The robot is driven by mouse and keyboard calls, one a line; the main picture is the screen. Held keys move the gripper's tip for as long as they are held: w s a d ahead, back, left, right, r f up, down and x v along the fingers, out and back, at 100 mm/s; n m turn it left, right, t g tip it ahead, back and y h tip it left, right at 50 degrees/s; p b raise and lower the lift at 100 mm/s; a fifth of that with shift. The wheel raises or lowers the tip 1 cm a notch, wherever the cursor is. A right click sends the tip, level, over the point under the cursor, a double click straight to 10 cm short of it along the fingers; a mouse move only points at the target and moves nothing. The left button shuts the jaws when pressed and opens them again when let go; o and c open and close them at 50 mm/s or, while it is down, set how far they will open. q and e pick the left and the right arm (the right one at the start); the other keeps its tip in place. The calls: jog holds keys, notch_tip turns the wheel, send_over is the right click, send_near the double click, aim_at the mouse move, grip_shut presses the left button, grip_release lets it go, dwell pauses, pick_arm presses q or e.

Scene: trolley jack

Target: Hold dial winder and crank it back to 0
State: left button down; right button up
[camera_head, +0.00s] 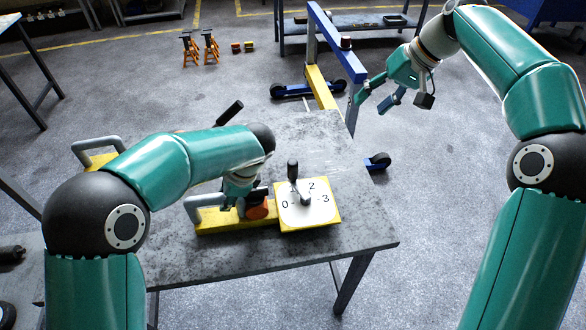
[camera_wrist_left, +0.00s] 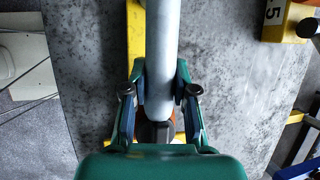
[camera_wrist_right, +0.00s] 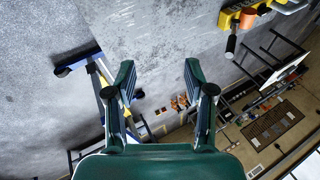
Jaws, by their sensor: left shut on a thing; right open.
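The dial winder is a yellow base (camera_head: 235,222) with a grey handle (camera_head: 192,208) and a white dial face (camera_head: 318,213) on the table. The figures 0, 2 and 3 show.
The grey table (camera_head: 350,235) has bare room right of the dial. Another yellow unit with a grey handle (camera_head: 95,145) lies at the left, partly behind my left arm. A blue and yellow hoist (camera_head: 322,85) stands behind the table. Orange stands (camera_head: 200,48) are on the floor.

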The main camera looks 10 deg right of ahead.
aim_at(293, 169)
jog(key=a+f+n+g+h, duration=0.1)
jog(key=a+f, duration=0.1)
jog(key=a, duration=0.3)
jog(key=a+f+n+g+h, duration=0.1)
jog(key=a+f+h, duration=0.1)
jog(key=a, duration=0.4)
jog(key=w+a+f+n+g+h, duration=0.1)
jog(key=a+f, duration=0.2)
jog(key=a, duration=0.2)
jog(key=shift+w+a+f+n+h, duration=0.1)
jog(key=shift+a+f+n+h, duration=0.1)
jog(key=shift+a+n+h, duration=0.15)
jog(key=shift+a+f, duration=0.25)
jog(key=shift+a, duration=0.05)
notch_tip(293, 169, down, 12)
jog(key=shift+r, duration=0.15)
grip_shut()
